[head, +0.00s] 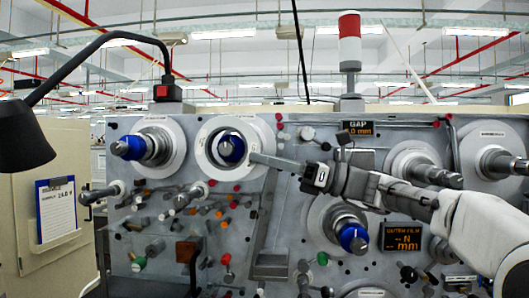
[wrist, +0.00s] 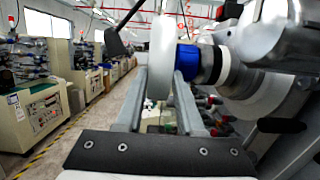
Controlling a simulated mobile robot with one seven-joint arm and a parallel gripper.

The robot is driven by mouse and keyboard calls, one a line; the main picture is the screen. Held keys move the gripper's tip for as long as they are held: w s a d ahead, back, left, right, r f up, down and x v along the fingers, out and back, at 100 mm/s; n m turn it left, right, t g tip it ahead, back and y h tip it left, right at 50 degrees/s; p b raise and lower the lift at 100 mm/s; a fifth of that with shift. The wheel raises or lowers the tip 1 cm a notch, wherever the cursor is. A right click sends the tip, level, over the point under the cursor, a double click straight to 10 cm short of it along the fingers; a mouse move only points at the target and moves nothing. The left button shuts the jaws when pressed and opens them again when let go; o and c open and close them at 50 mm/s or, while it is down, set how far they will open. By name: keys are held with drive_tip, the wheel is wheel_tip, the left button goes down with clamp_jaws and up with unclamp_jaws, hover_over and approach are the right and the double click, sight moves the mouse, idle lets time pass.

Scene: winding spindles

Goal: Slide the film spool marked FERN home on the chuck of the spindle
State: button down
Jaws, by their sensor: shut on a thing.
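A white ring-shaped spool (head: 262,135) stands upright at the upper middle-left of the machine panel; its marking is too small to read. My gripper (head: 258,159) is shut on its right rim. In the wrist view the spool (wrist: 162,50) is edge-on between the two fingers (wrist: 162,80). The blue-nosed chuck (head: 232,149) shows through the spool's hole, a little right of its centre. In the wrist view the chuck (wrist: 189,62) is just right of the spool, with a dark band and pale spindle body behind. A finger hides part of the meeting place, so I cannot tell whether the nose is inside the bore.
Left is another spindle with a blue nose (head: 128,148) and white disc. A blue-nosed spindle (head: 353,237) sits lower right. Grey rollers (head: 432,174) project at right. Several coloured knobs and pegs crowd the panel below. A black lamp (head: 25,135) hangs far left. A GAP display (head: 358,128) is above.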

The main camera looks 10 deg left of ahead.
drive_tip(key=w+p, duration=0.4)
drive_tip(key=w, duration=0.3)
drive_tip(key=shift+a, duration=0.25)
idle(0.6)
idle(0.4)
drive_tip(key=shift+c, duration=2.2)
unclamp_jaws()
drive_tip(key=shift+d+f, duration=0.1)
drive_tip(key=b+v, duration=0.1)
drive_tip(key=v, duration=1)
drive_tip(key=shift+d+b, duration=0.3)
drive_tip(key=shift+d, duration=0.15)
